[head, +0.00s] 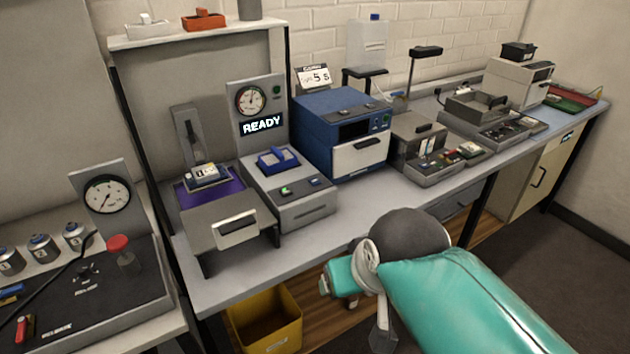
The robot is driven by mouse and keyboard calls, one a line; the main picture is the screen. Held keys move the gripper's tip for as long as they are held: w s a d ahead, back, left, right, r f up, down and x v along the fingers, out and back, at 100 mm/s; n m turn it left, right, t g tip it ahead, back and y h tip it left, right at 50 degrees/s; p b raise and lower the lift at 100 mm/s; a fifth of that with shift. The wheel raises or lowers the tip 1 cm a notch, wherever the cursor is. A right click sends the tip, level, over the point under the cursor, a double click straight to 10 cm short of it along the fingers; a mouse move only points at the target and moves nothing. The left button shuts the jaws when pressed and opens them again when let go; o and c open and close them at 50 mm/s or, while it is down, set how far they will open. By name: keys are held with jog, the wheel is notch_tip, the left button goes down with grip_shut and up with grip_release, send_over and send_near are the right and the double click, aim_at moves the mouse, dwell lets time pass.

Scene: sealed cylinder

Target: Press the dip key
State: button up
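No key has a readable dip label. A grey machine (290,205) with a blue carrier (278,160) on top stands on the bench. Its upright panel bears a round gauge and a lit READY display (262,124). Its sloped front has a green key (285,191) and a blue key (314,182). My teal arm reaches in from the lower right. My gripper (352,284) is by the bench's front edge, to the right of and nearer than these keys, apart from them. Its fingers are mostly hidden or unclear.
A blue oven-like box (341,128) stands right of the machine, and a purple-topped unit (212,192) stands left. Further right are a small panel with coloured keys (437,158) and grey trays. A yellow bin (265,325) sits under the bench. A strip of bench front is clear.

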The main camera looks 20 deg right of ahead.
grip_shut()
dwell(1.5)
